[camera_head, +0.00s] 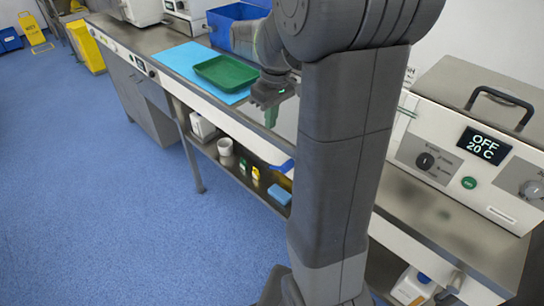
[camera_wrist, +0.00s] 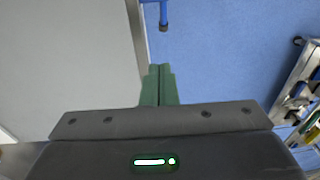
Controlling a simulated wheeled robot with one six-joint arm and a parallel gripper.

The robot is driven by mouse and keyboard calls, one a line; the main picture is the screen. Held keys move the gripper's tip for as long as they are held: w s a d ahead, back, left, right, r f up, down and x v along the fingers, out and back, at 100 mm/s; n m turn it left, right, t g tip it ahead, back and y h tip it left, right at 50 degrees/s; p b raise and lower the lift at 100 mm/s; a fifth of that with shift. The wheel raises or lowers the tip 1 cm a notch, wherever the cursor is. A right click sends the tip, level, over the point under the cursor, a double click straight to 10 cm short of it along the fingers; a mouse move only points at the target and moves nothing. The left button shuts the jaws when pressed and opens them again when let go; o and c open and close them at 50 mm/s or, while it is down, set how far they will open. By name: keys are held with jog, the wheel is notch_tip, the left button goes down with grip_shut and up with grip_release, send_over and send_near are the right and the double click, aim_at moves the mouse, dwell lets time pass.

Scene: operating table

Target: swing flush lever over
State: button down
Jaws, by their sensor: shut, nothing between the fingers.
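A blue lever-like part (camera_head: 283,166) sticks out at the front edge of the table in the head view, probably the flush lever. A blue bar with a dark tip (camera_wrist: 163,14) shows at the top of the wrist view and appears to be the same part. My gripper (camera_head: 271,117) is above the table's front edge, to the left of and farther back than the lever. In the wrist view its green fingers (camera_wrist: 159,72) are together and empty, pointing toward the blue bar but apart from it. My arm hides part of the table.
A green tray (camera_head: 226,73) lies on a light blue mat (camera_head: 183,58), with a blue bin (camera_head: 228,28) behind. A white device (camera_head: 470,150) stands on the right. The blue floor in front is open.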

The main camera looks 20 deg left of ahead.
aim_at(269, 141)
jog(key=f, duration=0.7)
jog(key=shift+s+a+f+b, duration=0.2)
jog(key=shift+a+f+b, duration=0.05)
jog(key=shift+f+b, duration=0.1)
jog(key=shift+s+d+f, duration=0.25)
jog(key=shift+f, duration=0.35)
jog(key=shift+s+d+f, duration=0.2)
jog(key=shift+d+f, duration=0.1)
jog(key=shift+f, duration=0.25)
jog(key=shift+s+d+f, duration=0.25)
jog(key=shift+f, duration=0.35)
jog(key=shift+f, duration=0.1)
jog(key=shift+f, duration=0.3)
jog(key=shift+a, duration=0.1)
jog(key=shift+r, duration=0.15)
